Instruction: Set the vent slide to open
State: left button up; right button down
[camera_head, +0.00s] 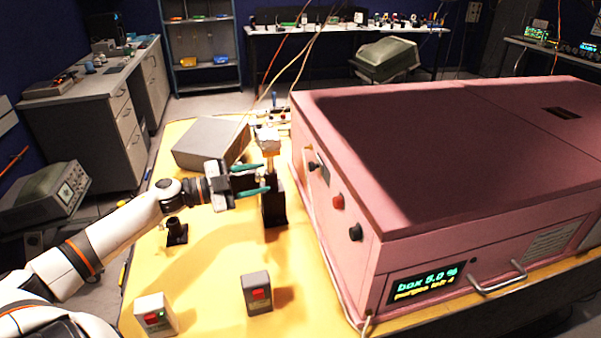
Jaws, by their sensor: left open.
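The pink foam enclosure (400,240) fills the right side of the yellow table. Its left side carries a small dark lever or knob (312,166), a red button (337,201) and a black knob (355,232). A dark slot (563,112) is in its top, and a slatted grille (551,242) is on its front. I cannot tell which part is the vent slide, or its setting. My left gripper (265,179) has teal fingers, spread open and pointing right. It is beside a dark upright stand, short of the enclosure's left side. My right gripper is not in view.
The dark stand (273,212) with a pale top is at the fingers. A grey box (205,145) lies behind. A small black holder (176,233) and two button boxes (257,294) (154,314) stand nearer. The display (427,283) reads "box 5.0 %". The yellow table (215,265) is clear between them.

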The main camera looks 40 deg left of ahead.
aim_at(309, 167)
pick_arm(q)
jog(key=p+x, duration=0.2)
jog(key=x, duration=0.8)
jog(key=shift+r+p, duration=0.15)
jog(key=shift+p, duration=0.15)
jog(key=shift+w+d, duration=0.35)
jog(key=shift+w, duration=0.2)
jog(key=shift+c, duration=0.4)
grip_shut()
